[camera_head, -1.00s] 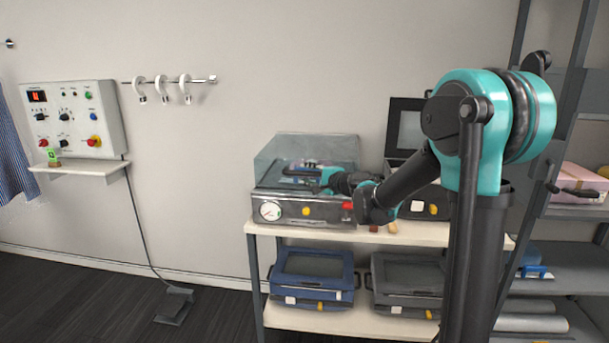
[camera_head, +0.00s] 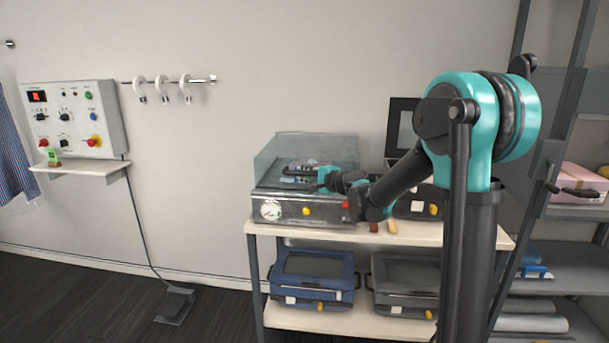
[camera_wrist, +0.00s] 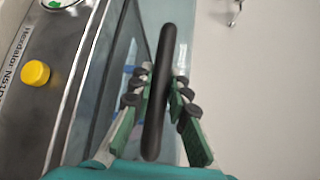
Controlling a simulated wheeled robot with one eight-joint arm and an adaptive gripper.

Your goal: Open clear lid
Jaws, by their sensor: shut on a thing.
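The clear lid (camera_head: 316,146) is a see-through cover on top of a grey metal machine (camera_head: 325,212) on the cart, in the head view. Its exact angle is hard to read through the glass. A black bar handle (camera_wrist: 155,110) runs lengthwise between my fingers in the wrist view. My gripper (camera_wrist: 158,88) has its green-padded fingers on both sides of this handle and is shut on it. In the head view my gripper (camera_head: 318,181) is at the machine's top, with dark and coloured shapes beside it, partly hidden by my arm.
The machine's front has a gauge (camera_head: 270,210), a yellow knob (camera_head: 306,211) and a red part. An open dark case (camera_head: 403,118) stands close on the right. Blue (camera_head: 312,268) and grey (camera_head: 408,270) cases fill the lower shelf. Wall is clear above the lid.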

